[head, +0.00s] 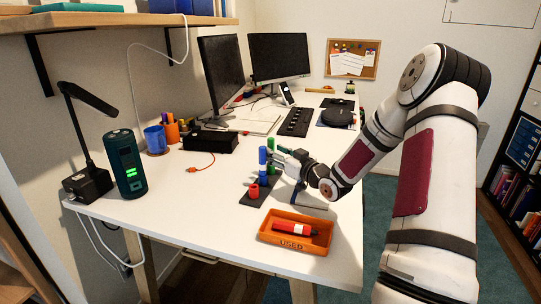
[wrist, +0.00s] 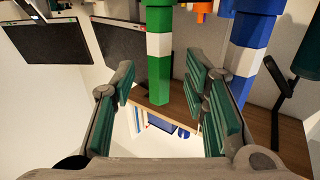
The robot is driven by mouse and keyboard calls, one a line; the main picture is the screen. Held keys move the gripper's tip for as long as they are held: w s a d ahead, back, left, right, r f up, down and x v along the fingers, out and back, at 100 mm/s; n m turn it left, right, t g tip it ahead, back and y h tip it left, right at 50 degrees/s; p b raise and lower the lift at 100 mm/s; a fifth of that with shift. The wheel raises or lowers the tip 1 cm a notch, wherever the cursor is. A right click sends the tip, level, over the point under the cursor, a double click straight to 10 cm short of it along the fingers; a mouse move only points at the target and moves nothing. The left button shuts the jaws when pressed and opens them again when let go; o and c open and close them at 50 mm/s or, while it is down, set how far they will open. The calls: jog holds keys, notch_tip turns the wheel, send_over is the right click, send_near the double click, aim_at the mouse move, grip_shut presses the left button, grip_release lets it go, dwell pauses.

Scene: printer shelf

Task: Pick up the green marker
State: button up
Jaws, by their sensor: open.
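The green marker (wrist: 158,75) has a white band and shows in the wrist view between my two spread fingers, apart from both pads. In the head view its green top (head: 270,144) shows just behind the blue marker (head: 262,156), at the black holder (head: 252,200). The blue marker also shows in the wrist view (wrist: 240,58), close beside my right-hand finger; I cannot tell if they touch. My gripper (head: 281,155) is open at the holder, reaching in from the right. The green marker's lower part is partly hidden in the head view.
A short red piece (head: 254,191) stands at the holder's near end. An orange tray (head: 290,243) marked USED holds a red marker (head: 296,229) near the front edge. A black box (head: 210,141), green speaker (head: 125,163) and lamp (head: 88,184) stand left.

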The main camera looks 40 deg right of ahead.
jog(key=shift+w, duration=1.45)
jog(key=shift+c, duration=0.6)
grip_shut()
